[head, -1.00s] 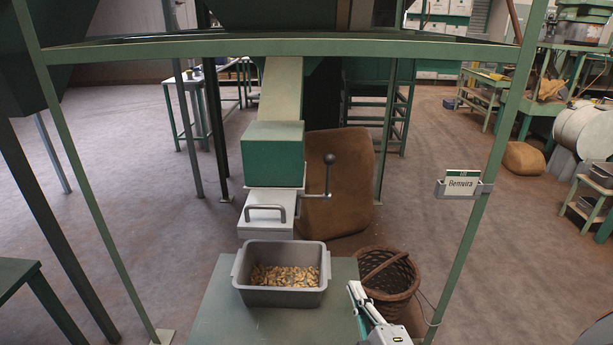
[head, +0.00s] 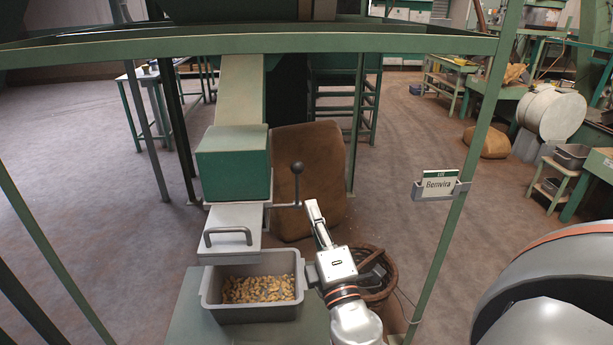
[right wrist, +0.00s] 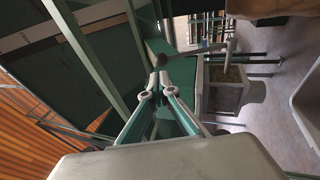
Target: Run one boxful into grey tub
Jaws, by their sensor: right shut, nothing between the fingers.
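The grey tub (head: 212,302) stands on a green stand under the chute, with a layer of nuts (head: 258,289) in its bottom. Above it are a green box (head: 234,163) on the pale chute (head: 240,90) and a pale plate with a handle (head: 228,236). A lever with a dark ball knob (head: 297,168) sticks out right of the box. My right gripper (head: 314,206) is shut and empty, pointing up just below and right of the knob. In the right wrist view the knob (right wrist: 163,60) shows just beyond the shut fingertips (right wrist: 160,82). My left gripper is not in view.
A green frame post (head: 455,170) with a sign reading Bemvira (head: 440,186) stands at right. A wicker basket (head: 385,285) is partly hidden behind my right gripper. A brown sack (head: 312,165) leans behind the lever. Open floor lies to the left and right.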

